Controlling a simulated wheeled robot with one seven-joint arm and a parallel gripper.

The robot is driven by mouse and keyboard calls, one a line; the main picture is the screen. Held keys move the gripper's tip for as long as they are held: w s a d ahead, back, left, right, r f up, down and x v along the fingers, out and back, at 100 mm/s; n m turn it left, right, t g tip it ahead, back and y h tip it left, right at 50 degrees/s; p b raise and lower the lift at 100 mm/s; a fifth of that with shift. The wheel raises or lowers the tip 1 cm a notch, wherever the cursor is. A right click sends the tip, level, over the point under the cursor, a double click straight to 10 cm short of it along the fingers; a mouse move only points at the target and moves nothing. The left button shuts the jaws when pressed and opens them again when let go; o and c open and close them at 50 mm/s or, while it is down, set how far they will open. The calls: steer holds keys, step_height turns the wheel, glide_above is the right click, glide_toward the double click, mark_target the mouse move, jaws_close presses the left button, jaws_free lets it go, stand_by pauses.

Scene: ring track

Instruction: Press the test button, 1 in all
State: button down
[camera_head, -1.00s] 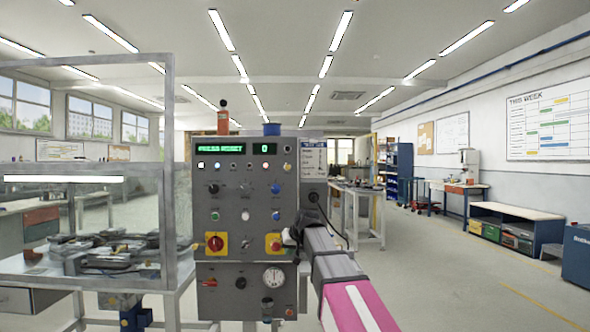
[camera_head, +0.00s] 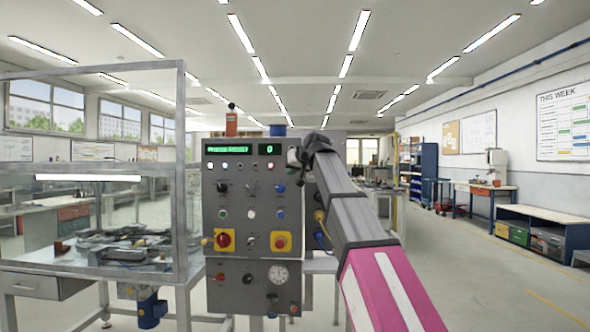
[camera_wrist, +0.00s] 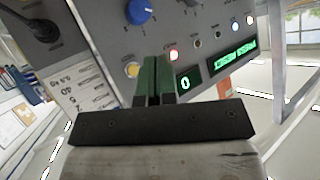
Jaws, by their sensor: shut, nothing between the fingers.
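The grey control panel (camera_head: 237,200) stands ahead, with a green text display (camera_head: 228,150) and a counter (camera_head: 268,149) reading 0. Below them runs a row of small lamps and buttons, including a white one (camera_head: 211,165). A blue knob (camera_head: 280,188), a white button (camera_head: 251,214) and a red mushroom button on yellow (camera_head: 281,241) sit lower. The labels are too small to tell which is the test button. My gripper (camera_head: 297,157) is at the panel's upper right. In the wrist view its green fingers (camera_wrist: 154,62) are shut and empty, between a yellow button (camera_wrist: 131,69) and a red lamp (camera_wrist: 173,55); contact is unclear.
A clear-walled guard with a metal frame (camera_head: 181,170) encloses a bench on the left. The floor (camera_head: 470,285) to the right is open, with benches along the wall.

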stand_by(0.4)
steer(key=w, duration=0.8)
steer(key=shift+w, duration=0.4)
steer(key=shift+d, duration=0.1)
stand_by(1.7)
steer(key=shift+w, duration=0.4)
steer(key=shift+w, duration=0.45)
stand_by(0.7)
steer(key=shift+s, duration=0.85)
steer(key=shift+s, duration=0.15)
steer(key=shift+s, duration=2.35)
